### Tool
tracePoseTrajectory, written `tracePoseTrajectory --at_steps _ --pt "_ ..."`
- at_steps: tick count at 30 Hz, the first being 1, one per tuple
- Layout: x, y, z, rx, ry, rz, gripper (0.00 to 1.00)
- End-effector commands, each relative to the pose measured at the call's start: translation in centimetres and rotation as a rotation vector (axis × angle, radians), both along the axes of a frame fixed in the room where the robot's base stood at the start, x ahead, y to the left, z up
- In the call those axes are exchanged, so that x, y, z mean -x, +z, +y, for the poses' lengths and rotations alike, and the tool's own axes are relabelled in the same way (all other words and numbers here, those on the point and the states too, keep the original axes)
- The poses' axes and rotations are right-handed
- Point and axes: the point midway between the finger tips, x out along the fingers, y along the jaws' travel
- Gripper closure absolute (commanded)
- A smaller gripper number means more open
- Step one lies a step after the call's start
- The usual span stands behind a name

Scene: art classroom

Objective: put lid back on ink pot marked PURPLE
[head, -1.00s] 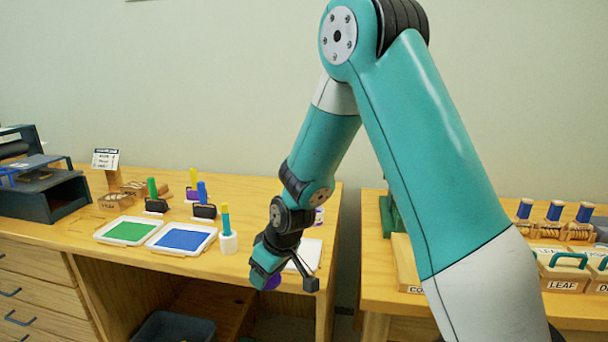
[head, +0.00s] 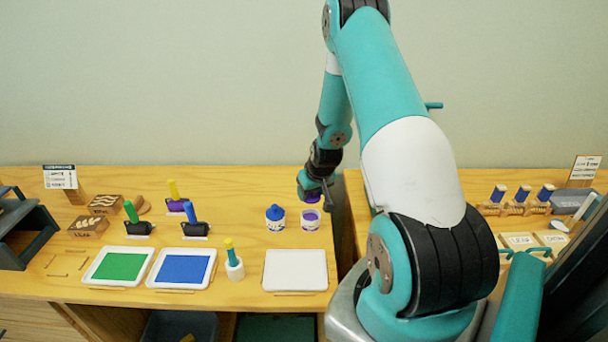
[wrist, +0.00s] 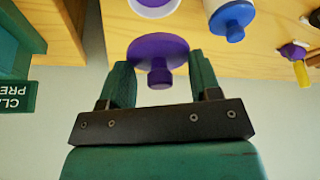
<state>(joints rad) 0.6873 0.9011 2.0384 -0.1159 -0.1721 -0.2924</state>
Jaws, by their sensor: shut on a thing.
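My gripper (head: 316,190) is shut on the purple lid (wrist: 158,50), a flat disc with a knob, held between its two fingers in the wrist view. In the head view the lid (head: 313,198) shows just under the fingers. An open white pot with purple ink (head: 310,220) stands at the right end of the left table, close in front of the lid. In the wrist view the pot (wrist: 155,8) is cut off at the top edge, just beyond the lid. The lid is apart from the pot there. The pot's label is too small to read.
A blue-lidded pot (head: 275,218) stands close to the left of the open pot. A white tray (head: 295,270) lies in front, with a white holder (head: 234,268) beside it. Blue (head: 182,268) and green (head: 118,266) pads and several rollers are further left. A gap separates the two tables.

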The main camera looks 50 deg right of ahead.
Motion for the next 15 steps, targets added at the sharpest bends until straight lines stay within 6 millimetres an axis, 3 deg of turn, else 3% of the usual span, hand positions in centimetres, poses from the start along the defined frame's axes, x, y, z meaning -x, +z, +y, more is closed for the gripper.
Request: tracePoseTrajectory --at_steps 15 --pt "0.0 -3.9 0.0 0.0 -0.001 0.0 0.64"
